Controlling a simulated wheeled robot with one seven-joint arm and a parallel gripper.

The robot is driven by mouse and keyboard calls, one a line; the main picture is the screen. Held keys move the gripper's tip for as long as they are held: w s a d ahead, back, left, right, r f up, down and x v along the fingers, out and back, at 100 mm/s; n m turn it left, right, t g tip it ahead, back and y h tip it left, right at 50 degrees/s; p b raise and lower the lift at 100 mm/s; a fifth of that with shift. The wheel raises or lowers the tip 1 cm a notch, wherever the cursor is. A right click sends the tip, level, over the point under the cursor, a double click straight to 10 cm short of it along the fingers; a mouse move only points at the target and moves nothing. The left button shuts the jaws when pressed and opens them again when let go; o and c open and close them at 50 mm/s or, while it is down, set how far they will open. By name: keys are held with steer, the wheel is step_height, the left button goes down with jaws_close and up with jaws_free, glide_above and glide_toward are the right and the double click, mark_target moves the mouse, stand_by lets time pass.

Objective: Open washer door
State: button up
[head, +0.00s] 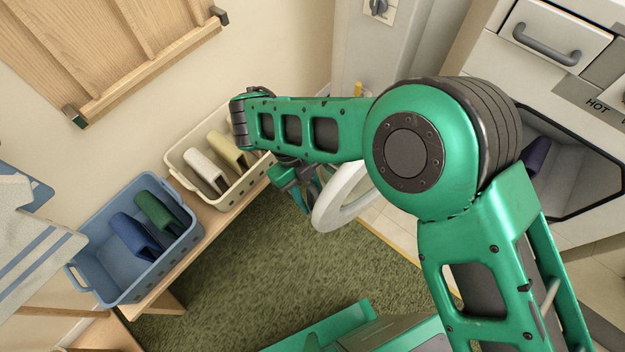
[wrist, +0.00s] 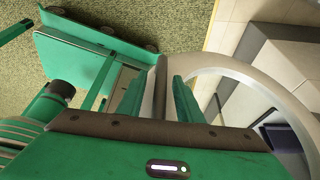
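The washer door is a round white ring (head: 343,198) standing swung out over the floor, partly hidden by my arm in the head view. In the wrist view its white rim (wrist: 235,68) curves from the middle to the right. My gripper (head: 306,192) is at the door's left edge in the head view. In the wrist view my gripper (wrist: 160,80) has its two green fingers apart, with the edge of the door showing between them. I cannot tell whether either finger touches it.
A blue basket (head: 103,262) and a cream basket (head: 184,180), both with folded cloths, sit on a wooden bench at left. A white machine marked HOT (head: 572,90) with a dark cloth in its opening stands at right.

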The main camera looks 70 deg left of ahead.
steer(key=v, duration=1)
steer(key=shift+a+r, duration=0.2)
steer(key=shift+r, duration=0.1)
